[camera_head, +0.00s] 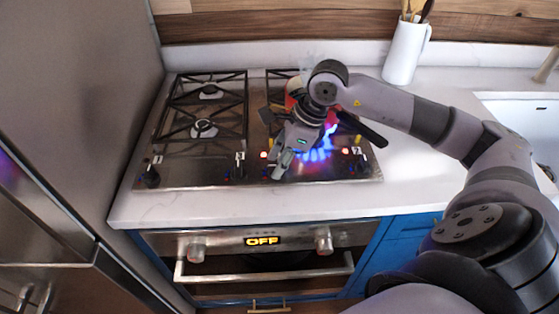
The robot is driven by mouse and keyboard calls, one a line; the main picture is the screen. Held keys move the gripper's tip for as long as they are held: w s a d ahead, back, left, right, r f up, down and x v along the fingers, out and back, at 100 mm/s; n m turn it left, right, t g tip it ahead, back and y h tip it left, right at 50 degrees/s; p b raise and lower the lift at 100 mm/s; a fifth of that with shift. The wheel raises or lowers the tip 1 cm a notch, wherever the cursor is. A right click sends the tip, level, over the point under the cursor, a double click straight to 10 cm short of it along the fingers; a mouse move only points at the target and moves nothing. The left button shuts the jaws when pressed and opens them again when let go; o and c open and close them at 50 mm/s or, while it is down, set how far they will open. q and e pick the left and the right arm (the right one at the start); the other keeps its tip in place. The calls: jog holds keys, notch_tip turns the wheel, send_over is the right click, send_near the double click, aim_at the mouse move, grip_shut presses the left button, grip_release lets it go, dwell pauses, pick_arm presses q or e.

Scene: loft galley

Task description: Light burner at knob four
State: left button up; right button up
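The gas cooktop (205,178) has a row of knobs along its front edge. The far-right knob (358,162), apparently knob four, has a small red glow beside it. Another knob (239,168) stands near the middle and one (150,176) at the far left. Blue flames (318,154) show at the front right burner, partly behind my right gripper. My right gripper (282,168) points down over the front edge, left of the far-right knob, near another red light. It covers the knob area there, so contact and finger opening are unclear. My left gripper is out of view.
A pan with a black handle (362,128) and a reddish pot (293,92) are on the right burners, partly hidden by my arm. A white utensil jug (405,52) stands behind. The oven (263,240) reads OFF. A sink (525,112) is at right.

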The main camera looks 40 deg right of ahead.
jog(key=v, duration=1.1)
jog(key=shift+r, duration=0.35)
jog(key=shift+s+d+f, duration=0.1)
